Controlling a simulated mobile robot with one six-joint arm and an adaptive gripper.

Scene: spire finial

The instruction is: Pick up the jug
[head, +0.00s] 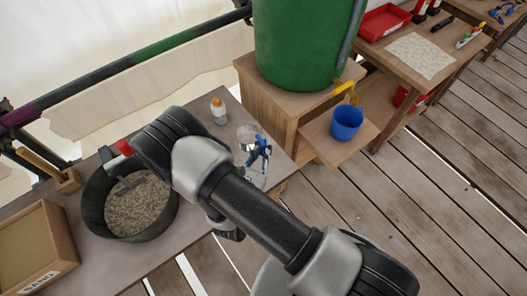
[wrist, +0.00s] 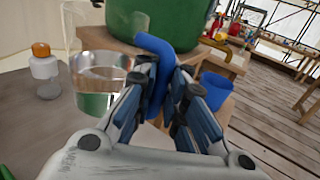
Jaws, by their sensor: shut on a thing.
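The jug (wrist: 97,72) is clear and see-through with a blue handle (wrist: 157,48); it stands out left of my fingers in the wrist view. My gripper (wrist: 165,84) is shut on the blue handle, with a finger on each side. In the head view the clear jug (head: 246,133) is faint at the right end of the grey table, and my gripper (head: 256,153) is at its handle. The jug looks about upright. Its base is partly hidden, so I cannot tell whether it touches the table.
A white bottle with an orange cap (head: 218,110) stands left of the jug. A black pan of grit (head: 128,205) is farther left on the grey table (head: 185,240). A green barrel (head: 305,45) with a yellow tap stands behind, with a blue cup (head: 346,122) on a low shelf.

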